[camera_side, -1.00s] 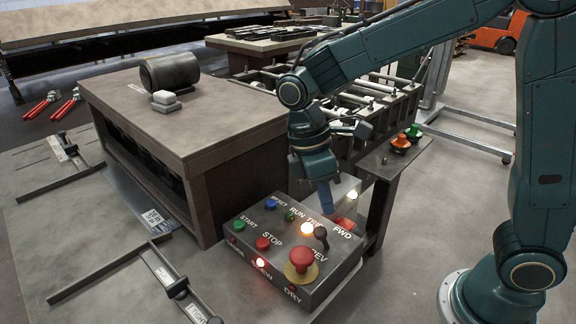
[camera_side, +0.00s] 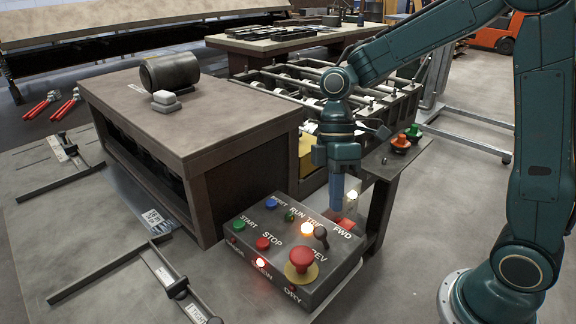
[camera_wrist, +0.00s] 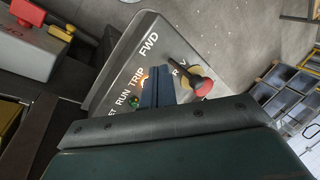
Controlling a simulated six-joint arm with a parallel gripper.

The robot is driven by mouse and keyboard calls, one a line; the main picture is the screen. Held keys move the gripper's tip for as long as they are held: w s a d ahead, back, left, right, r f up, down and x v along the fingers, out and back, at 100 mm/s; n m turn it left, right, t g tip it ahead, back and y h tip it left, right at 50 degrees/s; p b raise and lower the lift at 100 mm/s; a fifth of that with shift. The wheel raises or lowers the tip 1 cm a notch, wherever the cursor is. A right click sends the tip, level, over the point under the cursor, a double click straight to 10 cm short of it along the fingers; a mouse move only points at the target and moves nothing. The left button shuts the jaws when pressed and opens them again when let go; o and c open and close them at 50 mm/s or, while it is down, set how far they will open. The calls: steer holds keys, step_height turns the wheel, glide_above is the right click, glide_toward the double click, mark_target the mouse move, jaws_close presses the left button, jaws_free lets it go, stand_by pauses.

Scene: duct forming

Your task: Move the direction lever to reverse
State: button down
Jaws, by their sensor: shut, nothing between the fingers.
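The direction lever (camera_side: 321,234) is a short dark lever with a round knob on the grey control panel (camera_side: 262,284), between the FWD and REV labels. My gripper (camera_side: 336,208) points down near the panel's far right edge, behind the lever as seen from the side. Its blue fingers are together and empty. Contact with the lever cannot be made out. In the wrist view the fingers (camera_wrist: 158,82) lie over the panel between TRIP and the partly covered REV label.
A red mushroom button on a yellow base (camera_side: 302,260) stands up beside the lever. Lit lamps and coloured buttons cover the panel. A brown-topped bench (camera_side: 185,115) stands to the left.

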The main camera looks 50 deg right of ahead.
steer(key=shift+d+f, duration=0.15)
steer(key=shift+d, duration=0.05)
steer(key=shift+w+d+y, duration=0.2)
steer(key=shift+d+y, duration=0.05)
steer(key=shift+y, duration=0.05)
steer(key=shift+w+d+r, duration=2.5)
steer(key=shift+d+r, duration=0.3)
steer(key=shift+r, duration=1.6)
steer(key=shift+s+a+r+m+t, duration=1.5)
steer(key=shift+s+a+r+m, duration=0.55)
steer(key=shift+s+a, duration=0.65)
steer(key=s+d+m+t+h, duration=0.1)
steer(key=s+m+t, duration=0.3)
steer(key=s, duration=0.5)
steer(key=shift+d+f+h, duration=0.25)
steer(key=shift+h, duration=0.35)
